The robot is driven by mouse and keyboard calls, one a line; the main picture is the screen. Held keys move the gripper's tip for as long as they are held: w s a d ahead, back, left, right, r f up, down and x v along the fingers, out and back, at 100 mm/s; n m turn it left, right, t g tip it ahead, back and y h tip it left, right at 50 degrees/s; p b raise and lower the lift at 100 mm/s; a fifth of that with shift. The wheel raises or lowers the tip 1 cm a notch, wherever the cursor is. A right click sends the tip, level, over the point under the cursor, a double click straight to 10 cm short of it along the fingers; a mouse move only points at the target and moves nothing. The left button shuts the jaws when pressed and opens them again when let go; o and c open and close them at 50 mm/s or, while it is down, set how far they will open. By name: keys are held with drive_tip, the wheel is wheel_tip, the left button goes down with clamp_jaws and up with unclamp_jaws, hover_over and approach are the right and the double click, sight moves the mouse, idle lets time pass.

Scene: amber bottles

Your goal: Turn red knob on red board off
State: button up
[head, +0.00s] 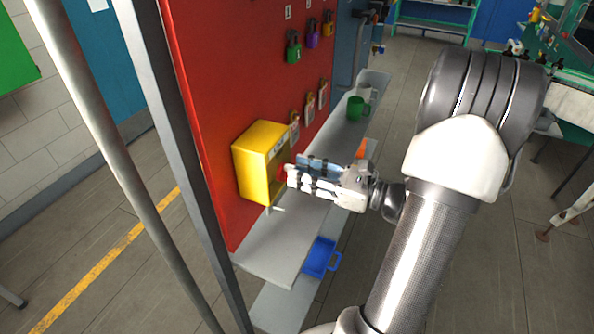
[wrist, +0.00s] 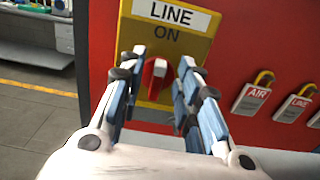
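The red board (head: 215,75) stands upright at the left in the head view, with a yellow box (head: 257,160) mounted low on it. The red knob (wrist: 155,78) is on the front of the yellow box, below a white label reading LINE and the word ON. The knob's handle stands roughly upright, leaning slightly. My gripper (wrist: 160,60) is open, with one finger on each side of the knob and visible gaps between. In the head view the fingertips are close to the box front, and the knob (head: 283,172) is partly hidden by them.
Several padlocks (head: 293,48) and tags (head: 309,107) hang on the board. A grey shelf (head: 270,245) runs below the box and holds a green mug (head: 356,107). A blue bin (head: 320,257) sits lower down.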

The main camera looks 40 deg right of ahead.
drive_tip(key=shift+x, duration=0.9)
clamp_jaws()
